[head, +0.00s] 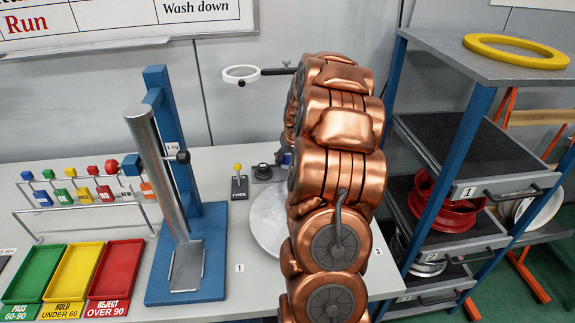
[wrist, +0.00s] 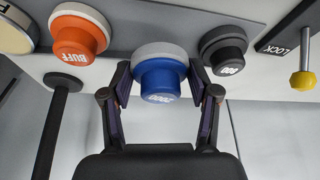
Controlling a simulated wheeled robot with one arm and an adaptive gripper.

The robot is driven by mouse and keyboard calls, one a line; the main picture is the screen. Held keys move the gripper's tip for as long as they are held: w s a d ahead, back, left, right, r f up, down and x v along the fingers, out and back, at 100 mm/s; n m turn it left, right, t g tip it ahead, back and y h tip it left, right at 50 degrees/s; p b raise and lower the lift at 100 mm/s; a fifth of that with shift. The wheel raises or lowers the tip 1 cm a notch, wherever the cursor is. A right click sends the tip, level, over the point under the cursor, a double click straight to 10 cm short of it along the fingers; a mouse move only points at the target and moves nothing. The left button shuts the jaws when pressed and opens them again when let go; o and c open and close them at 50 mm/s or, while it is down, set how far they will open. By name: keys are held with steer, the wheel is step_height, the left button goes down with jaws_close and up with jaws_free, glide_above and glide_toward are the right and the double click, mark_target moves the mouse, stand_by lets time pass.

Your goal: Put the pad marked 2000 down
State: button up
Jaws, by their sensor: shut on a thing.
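The blue pad (wrist: 162,80) has a pale grey disc and white lettering that reads upside down, partly legible as "000". It sits between the fingers of my gripper (wrist: 159,84), which are shut on its sides in the wrist view. I cannot tell whether its disc touches the surface behind it. In the head view my copper arm hides most of my gripper, and only a sliver of blue (head: 286,159) shows beside the arm.
An orange pad marked BUFF (wrist: 80,38) and a black pad (wrist: 226,52) flank the blue one closely. A yellow-knobbed lever (head: 238,184) stands to the left. A round grey plate (head: 268,225) lies partly behind my arm. A blue stand (head: 185,255) is farther left.

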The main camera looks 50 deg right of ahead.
mark_target(290, 163)
step_height(290, 163, down, 3)
steer(key=shift+f+p, duration=0.15)
steer(key=shift+p, duration=0.2)
steer(key=shift+f, duration=0.1)
steer(key=shift+f, duration=0.25)
steer(key=o, duration=0.9)
steer(key=shift+r, duration=0.1)
steer(key=shift+o, duration=0.2)
